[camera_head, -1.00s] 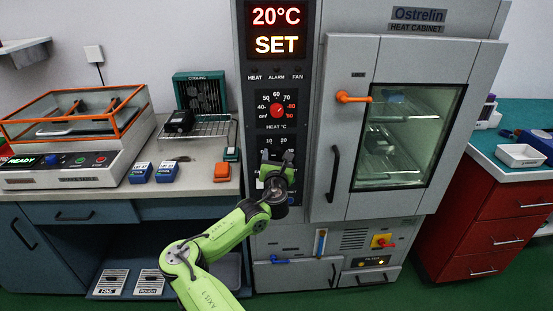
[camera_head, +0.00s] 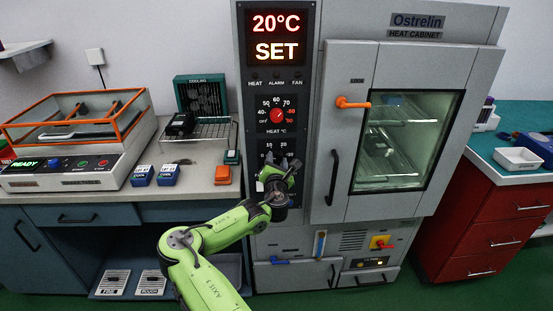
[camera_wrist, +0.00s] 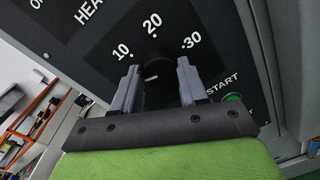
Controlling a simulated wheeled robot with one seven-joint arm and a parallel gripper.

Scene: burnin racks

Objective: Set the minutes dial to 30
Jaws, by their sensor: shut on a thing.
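The minutes dial is a black knob (camera_wrist: 155,64) on the dark control panel, with 10, 20 and 30 printed around it. A short white mark shows low on the knob between my fingers; which number it points to I cannot tell. My gripper (camera_wrist: 153,88) is shut on the knob, one finger on each side, and is tilted relative to the printed scale. In the head view my gripper (camera_head: 279,168) is at the lower dial and hides most of it. The display (camera_head: 276,37) above reads 20°C and SET.
The red heat dial (camera_head: 277,115) sits above. A green START button (camera_wrist: 232,98) is close to my right finger in the wrist view. The cabinet door (camera_head: 393,130), with its black handle (camera_head: 333,177), is shut to the right. A bench with blue and orange items is left.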

